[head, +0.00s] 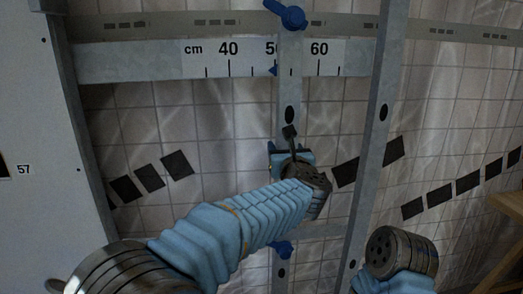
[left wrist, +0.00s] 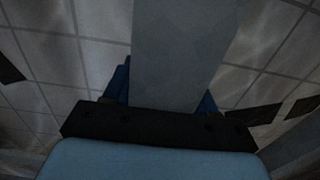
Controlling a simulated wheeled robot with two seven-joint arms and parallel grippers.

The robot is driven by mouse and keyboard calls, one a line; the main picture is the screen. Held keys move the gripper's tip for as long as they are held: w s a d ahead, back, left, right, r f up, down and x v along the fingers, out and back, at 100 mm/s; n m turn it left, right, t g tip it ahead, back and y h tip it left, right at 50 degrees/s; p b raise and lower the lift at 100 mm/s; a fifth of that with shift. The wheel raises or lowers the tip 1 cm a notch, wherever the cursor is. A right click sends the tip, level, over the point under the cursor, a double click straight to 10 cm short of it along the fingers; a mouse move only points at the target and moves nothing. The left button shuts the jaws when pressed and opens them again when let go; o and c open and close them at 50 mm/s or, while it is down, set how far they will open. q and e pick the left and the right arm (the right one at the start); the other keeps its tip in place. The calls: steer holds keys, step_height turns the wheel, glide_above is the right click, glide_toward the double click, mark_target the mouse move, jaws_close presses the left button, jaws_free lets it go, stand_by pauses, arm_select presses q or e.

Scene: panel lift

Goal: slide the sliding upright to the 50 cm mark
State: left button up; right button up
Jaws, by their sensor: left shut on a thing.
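The sliding upright (head: 289,95) is a grey vertical bar crossing the scale (head: 215,60), which reads cm with 40, 50 and 60. In the left wrist view the upright (left wrist: 182,50) rises from between blue pieces at the dark gripper base. My right arm shows at lower right, its gripper out of view.
A blue knob (head: 286,15) sits at the upright's top, and another (head: 282,248) lower down. A fixed grey post (head: 376,120) stands to the right, and another (head: 75,120) to the left. A wooden surface (head: 508,204) is at far right.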

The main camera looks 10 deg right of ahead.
arm_select(q)
steer(key=shift+d, duration=0.9)
steer(key=o, duration=1.4)
steer(key=s+b, duration=0.3)
steer(key=s, duration=1.1)
steer(key=shift+b, duration=0.35)
